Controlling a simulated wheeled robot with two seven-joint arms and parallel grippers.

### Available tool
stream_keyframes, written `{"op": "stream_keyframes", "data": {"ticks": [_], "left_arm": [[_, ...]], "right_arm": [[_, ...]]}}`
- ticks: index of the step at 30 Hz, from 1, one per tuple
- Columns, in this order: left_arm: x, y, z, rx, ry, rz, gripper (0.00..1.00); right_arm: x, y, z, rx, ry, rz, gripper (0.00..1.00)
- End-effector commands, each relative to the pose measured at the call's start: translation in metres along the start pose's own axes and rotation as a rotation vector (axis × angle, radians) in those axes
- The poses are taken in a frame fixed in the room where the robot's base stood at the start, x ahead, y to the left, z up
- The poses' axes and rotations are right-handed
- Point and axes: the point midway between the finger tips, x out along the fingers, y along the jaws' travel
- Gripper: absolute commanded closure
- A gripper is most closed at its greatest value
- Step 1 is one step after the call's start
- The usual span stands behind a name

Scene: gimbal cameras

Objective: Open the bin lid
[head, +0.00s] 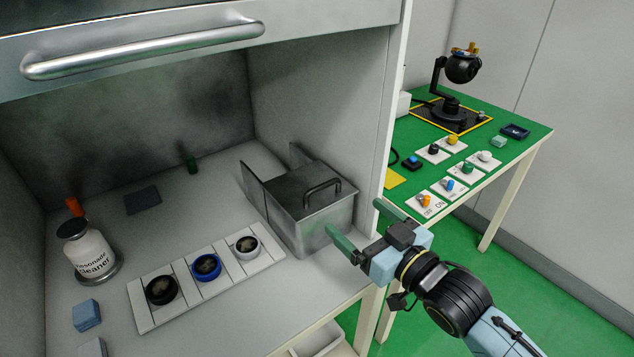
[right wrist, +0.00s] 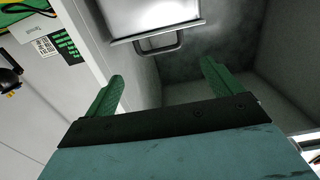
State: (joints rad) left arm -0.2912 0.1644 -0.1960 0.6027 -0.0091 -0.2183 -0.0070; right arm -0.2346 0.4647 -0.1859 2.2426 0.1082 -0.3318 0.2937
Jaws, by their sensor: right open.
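The bin is a grey metal box (head: 325,228) at the right side of the hood's work surface. Its lid (head: 296,190) lies flat and shut on top, with a dark U-shaped handle (head: 322,191). My right gripper (head: 364,226) is just right of the bin, near the hood's front right edge. Its green fingers are apart and empty, and appear clear of the handle. In the right wrist view the open fingers (right wrist: 161,88) frame empty space. A U-shaped handle (right wrist: 160,48) shows beyond them; I cannot tell whether it is the bin's. My left gripper is not in view.
A raised sash with a long bar handle (head: 145,50) hangs above. A white tray (head: 142,318) with three round dishes lies left of the bin. A cleaner bottle (head: 90,252) stands farther left. A green side table (head: 533,130) holds several small parts.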

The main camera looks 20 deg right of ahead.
Motion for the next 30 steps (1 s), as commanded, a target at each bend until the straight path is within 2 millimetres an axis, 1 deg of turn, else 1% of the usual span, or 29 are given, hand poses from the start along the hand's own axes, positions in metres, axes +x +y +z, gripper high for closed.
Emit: {"op": "stream_keyframes", "data": {"ticks": [5,8,17,18,20,21,25,30], "left_arm": [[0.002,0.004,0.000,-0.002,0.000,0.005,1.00],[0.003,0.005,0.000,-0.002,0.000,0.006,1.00],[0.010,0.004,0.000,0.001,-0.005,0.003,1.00],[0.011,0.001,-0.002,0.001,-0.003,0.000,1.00],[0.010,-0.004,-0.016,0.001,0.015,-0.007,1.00],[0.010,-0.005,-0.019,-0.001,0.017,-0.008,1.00],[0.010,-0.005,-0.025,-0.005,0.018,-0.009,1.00],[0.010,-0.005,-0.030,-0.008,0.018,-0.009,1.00]], "right_arm": [[0.013,0.000,-0.004,0.000,0.019,-0.006,0.09],[0.027,0.000,-0.004,0.000,0.020,-0.006,0.09],[0.081,0.000,-0.004,-0.001,0.017,-0.005,0.09],[0.089,-0.001,-0.004,0.000,0.017,-0.006,0.09],[0.099,0.000,-0.004,0.000,0.017,-0.005,0.09],[0.105,0.000,-0.004,-0.001,0.016,-0.005,0.09],[0.121,-0.001,-0.004,0.000,0.015,-0.005,0.09],[0.132,-0.001,-0.004,-0.001,0.013,-0.005,0.09]]}}
